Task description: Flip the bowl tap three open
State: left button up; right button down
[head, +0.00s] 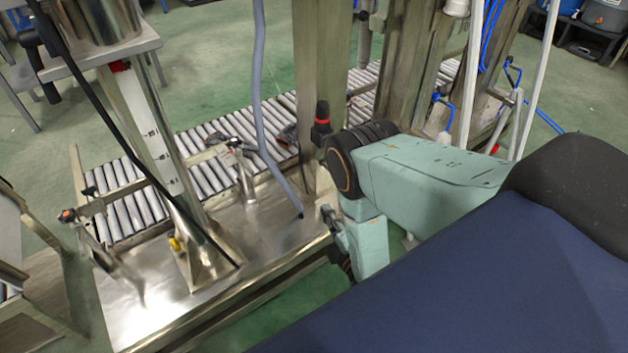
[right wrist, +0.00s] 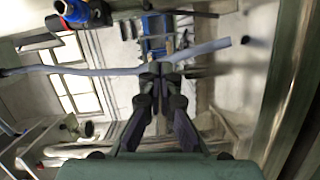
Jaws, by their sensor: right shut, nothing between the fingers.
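My right gripper (head: 332,222) is at the end of the teal arm, over the front edge of the steel bench (head: 262,222). In the right wrist view its two dark fingers (right wrist: 160,72) meet at the tips, with nothing between them. I cannot tell which part is bowl tap three. A black fitting with a red band (head: 321,118) stands upright by the steel post, above and behind the gripper. A red, blue and black fitting (right wrist: 77,14) shows at the upper left of the wrist view, apart from the fingers. My left gripper is out of view.
A grey hose (head: 262,100) hangs left of my arm and crosses behind the fingertips in the wrist view (right wrist: 100,70). A roller conveyor (head: 205,145) runs behind the bench. A steel column (head: 150,130) carries a vessel (head: 102,22) at left. Steel posts (head: 408,75) stand behind my arm.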

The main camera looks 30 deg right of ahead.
jog(key=shift+d+r+n+t, duration=0.25)
jog(key=shift+r+n, duration=0.2)
jog(key=shift+n, duration=0.35)
jog(key=b, duration=0.4)
send_near(325, 166)
jog(key=w+a, duration=0.4)
jog(key=w, duration=0.2)
jog(key=shift+d+f+b, duration=0.1)
jog(key=shift+d+b, duration=0.2)
jog(key=shift+d, duration=0.6)
jog(key=shift+d+f+b, duration=0.15)
jog(key=shift+d+b, duration=0.15)
jog(key=shift+d, duration=0.65)
